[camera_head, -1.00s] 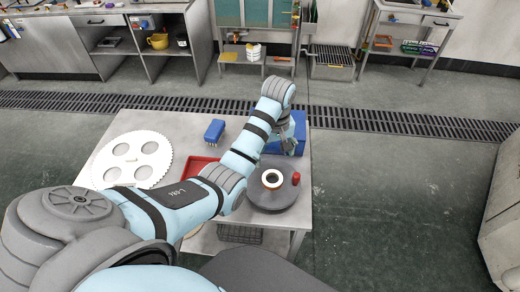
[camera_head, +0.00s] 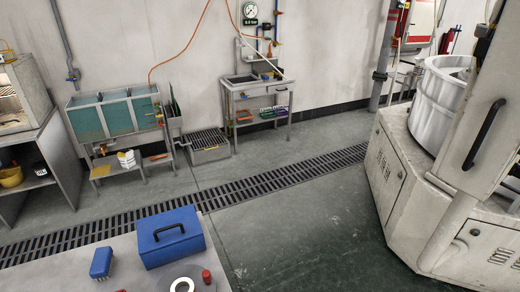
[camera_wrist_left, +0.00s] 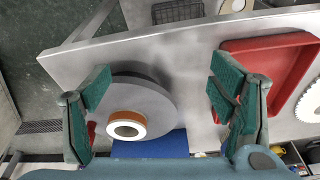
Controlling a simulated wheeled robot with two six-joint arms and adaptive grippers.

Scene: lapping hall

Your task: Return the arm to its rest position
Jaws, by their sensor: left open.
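My left gripper (camera_wrist_left: 165,105) shows in the left wrist view with its two green-padded fingers wide apart and nothing between them held. It hangs over the metal table (camera_wrist_left: 180,45). A dark grey round plate (camera_wrist_left: 150,95) with an orange and white ring (camera_wrist_left: 127,124) on it lies below, nearer the left finger. In the head view neither arm shows. The ring (camera_head: 182,286) shows there at the bottom edge, beside a red knob (camera_head: 206,277). My right gripper is in no view.
A blue box with a handle (camera_head: 172,237) and a blue brush (camera_head: 101,263) are on the table. A red tray (camera_wrist_left: 275,75) lies near the right finger. A large pale machine (camera_head: 400,190) stands at right. A floor drain (camera_head: 240,205) crosses open floor.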

